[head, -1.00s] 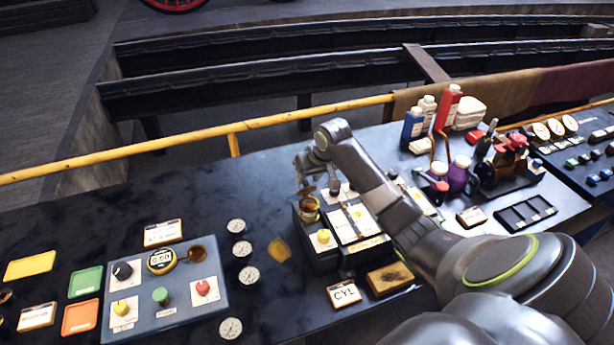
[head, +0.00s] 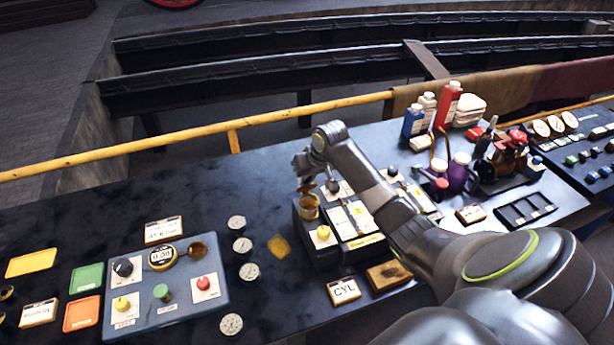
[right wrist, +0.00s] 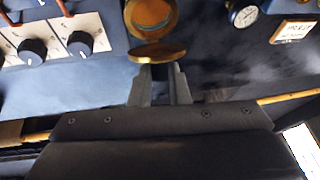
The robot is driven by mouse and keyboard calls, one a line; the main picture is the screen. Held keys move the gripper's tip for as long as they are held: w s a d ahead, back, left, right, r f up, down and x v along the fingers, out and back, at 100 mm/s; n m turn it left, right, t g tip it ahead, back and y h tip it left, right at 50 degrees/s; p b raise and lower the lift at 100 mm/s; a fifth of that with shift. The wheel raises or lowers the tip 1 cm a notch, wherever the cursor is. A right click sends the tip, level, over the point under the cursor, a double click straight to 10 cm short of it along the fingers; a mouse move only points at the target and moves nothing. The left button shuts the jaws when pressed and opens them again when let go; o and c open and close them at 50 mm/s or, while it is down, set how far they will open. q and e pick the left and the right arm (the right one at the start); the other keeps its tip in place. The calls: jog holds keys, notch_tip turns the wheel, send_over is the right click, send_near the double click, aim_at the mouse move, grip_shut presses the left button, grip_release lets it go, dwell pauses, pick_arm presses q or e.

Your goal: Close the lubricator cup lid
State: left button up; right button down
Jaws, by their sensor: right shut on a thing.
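The lubricator cup (head: 309,211) is a small brass cup on the dark box at the middle of the bench. In the right wrist view the cup (right wrist: 152,14) shows its open round mouth at the top. Its brass lid (right wrist: 158,52) stands raised at the cup's near side in that view, seen nearly edge-on, and does not cover the mouth. My right gripper (right wrist: 160,74) is shut on the lid, its fingers at the lid's edge. In the head view my right gripper (head: 304,173) is just above the cup and partly hides the lid. My left gripper is not in view.
A blue-grey panel (head: 208,303) with knobs and a brass-rimmed display stands left of the box. Several round gauges (head: 237,222) lie between. Bottles (head: 413,122) and a red-topped device (head: 507,150) stand at right. A yellow rail (head: 290,116) runs behind.

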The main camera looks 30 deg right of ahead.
aim_at(306, 189)
jog(key=shift+s, duration=0.1)
jog(key=shift+s+a+f+t+h, duration=0.2)
jog(key=shift+s+t, duration=0.25)
jog(key=shift+t, duration=0.25)
jog(key=shift+s+a+f+t+h, duration=0.15)
jog(key=shift+s+t, duration=0.3)
jog(key=shift+t, duration=0.25)
jog(key=s+f+t+b, duration=0.1)
jog(key=t+b, duration=0.1)
jog(key=shift+s+f+t+h, duration=0.1)
jog(key=shift+s+t+h, duration=0.05)
jog(key=shift+t+h, duration=0.15)
jog(key=t+b, duration=0.1)
jog(key=b, duration=0.1)
jog(key=s+f+t+b, duration=0.1)
jog(key=t+b, duration=0.1)
jog(key=f+n+t+b, duration=0.1)
jog(key=b, duration=0.1)
jog(key=shift+s+a+f+t+h, duration=0.1)
jog(key=shift+s+a+t+h, duration=0.15)
jog(key=shift+s+t, duration=0.15)
jog(key=shift+s+f+t+b, duration=0.2)
jog(key=shift+t+b, duration=0.6)
jog(key=shift+b, duration=0.45)
jog(key=c, duration=1.4)
grip_release()
jog(key=shift+a, duration=0.1)
jog(key=shift+o, duration=0.2)
